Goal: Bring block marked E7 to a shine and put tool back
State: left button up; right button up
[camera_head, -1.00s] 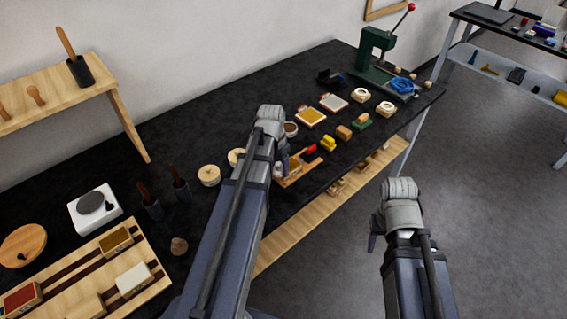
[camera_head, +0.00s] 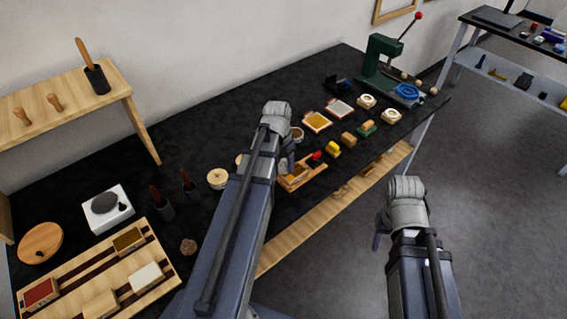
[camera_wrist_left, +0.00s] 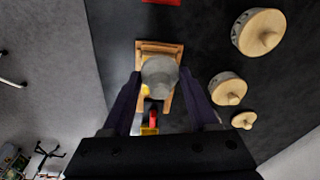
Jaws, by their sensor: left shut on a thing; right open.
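My left gripper (camera_head: 286,160) is over the small wooden tray (camera_head: 302,181). In the left wrist view its fingers (camera_wrist_left: 161,100) are shut on a grey rounded tool (camera_wrist_left: 159,76). The tool sits over the wooden tray (camera_wrist_left: 173,49) and hides much of it; I cannot tell whether they touch. A yellow piece (camera_wrist_left: 146,91) shows beside the tool. My right gripper (camera_head: 379,236) is open and empty, away from the table. I cannot read an E7 mark on any.
A red brush (camera_head: 316,158), a yellow one (camera_head: 333,149) and a green-based one (camera_head: 367,128) line the table edge beyond the tray. Round wood-topped pots (camera_head: 217,178) and a white hotplate (camera_head: 106,208) stand at left. A green press (camera_head: 382,58) stands at the far end.

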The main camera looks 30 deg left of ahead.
pick_arm(q)
jog(key=shift+r+p, duration=0.3)
jog(key=shift+r, duration=0.35)
pick_arm(e)
jog(key=shift+r, duration=0.7)
pick_arm(q)
notch_tip(320, 180, up, 3)
jog(key=p, duration=0.3)
pick_arm(e)
notch_tip(320, 180, up, 3)
jog(key=shift+f, duration=0.1)
